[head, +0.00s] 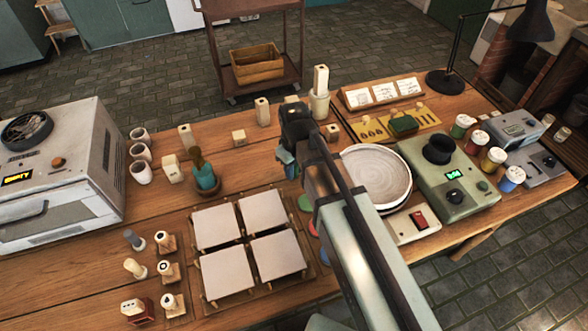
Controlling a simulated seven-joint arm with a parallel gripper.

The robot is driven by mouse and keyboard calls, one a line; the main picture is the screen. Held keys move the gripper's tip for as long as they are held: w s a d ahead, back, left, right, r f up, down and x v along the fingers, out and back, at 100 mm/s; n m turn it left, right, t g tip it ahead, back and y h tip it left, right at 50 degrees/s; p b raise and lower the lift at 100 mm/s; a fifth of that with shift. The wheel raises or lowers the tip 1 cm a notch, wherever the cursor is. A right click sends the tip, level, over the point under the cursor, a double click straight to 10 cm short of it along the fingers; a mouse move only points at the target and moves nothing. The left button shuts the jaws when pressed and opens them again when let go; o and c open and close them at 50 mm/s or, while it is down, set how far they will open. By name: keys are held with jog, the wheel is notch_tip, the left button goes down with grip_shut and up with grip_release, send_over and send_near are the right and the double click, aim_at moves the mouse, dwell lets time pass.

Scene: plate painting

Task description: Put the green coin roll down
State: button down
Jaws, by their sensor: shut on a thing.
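My gripper (288,163) hangs over the middle of the table, behind the white square tiles and left of the round plate (376,178). It is seen from behind and above, and its fingers are mostly hidden by my own arm. It is shut on the green coin roll, which is largely hidden; I cannot tell its outline from the blue-green parts at the fingertips. A green disc (304,203) lies on the table just in front of the gripper, with other coloured discs partly covered by my arm.
Four white tiles (224,227) lie on a wooden rack at the front. Cream blocks (262,111) and a cup (319,104) stand behind. A green machine (445,175) and paint jars (493,159) are at right.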

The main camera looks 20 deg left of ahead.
jog(key=shift+f, duration=0.4)
jog(key=c, duration=0.8)
grip_release()
jog(key=shift+f, duration=0.1)
jog(key=shift+c, duration=0.2)
notch_tip(320, 180, up, 12)
jog(key=shift+r, duration=0.15)
